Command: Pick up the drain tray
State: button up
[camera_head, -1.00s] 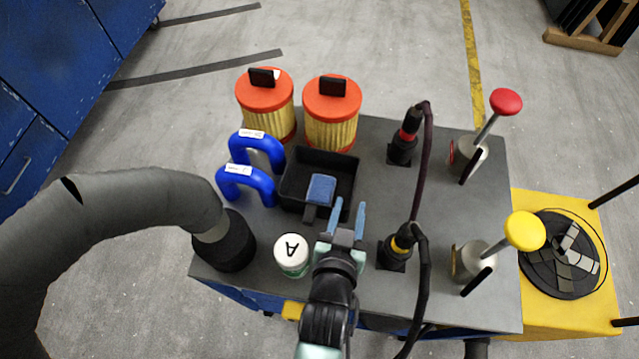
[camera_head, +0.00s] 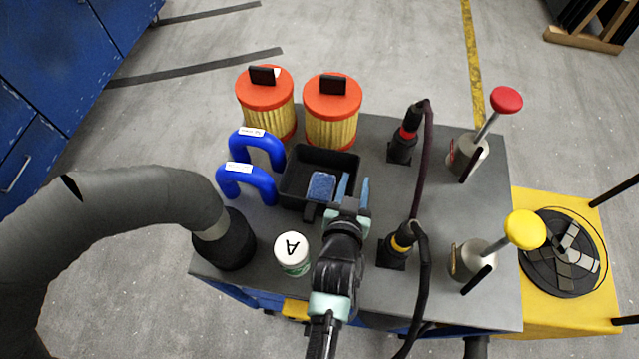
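The black drain tray (camera_head: 294,173) stands on the grey top of the cart, left of its middle. A blue-faced block with a dark handle (camera_head: 322,186) lies in it. My gripper (camera_head: 354,187) is open, with its two blue fingers pointing away from me at the tray's near right corner. The left finger overlaps the tray in the picture and the right finger is just right of it. The tray's right wall is partly hidden by the fingers, and I cannot tell whether they touch it.
Two orange-capped filters (camera_head: 332,106) stand behind the tray. Black connectors with a cable (camera_head: 398,246) stand right of my gripper. Red and yellow knobbed levers (camera_head: 524,231) are farther right.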

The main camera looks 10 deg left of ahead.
grip_shut()
dwell(1.3)
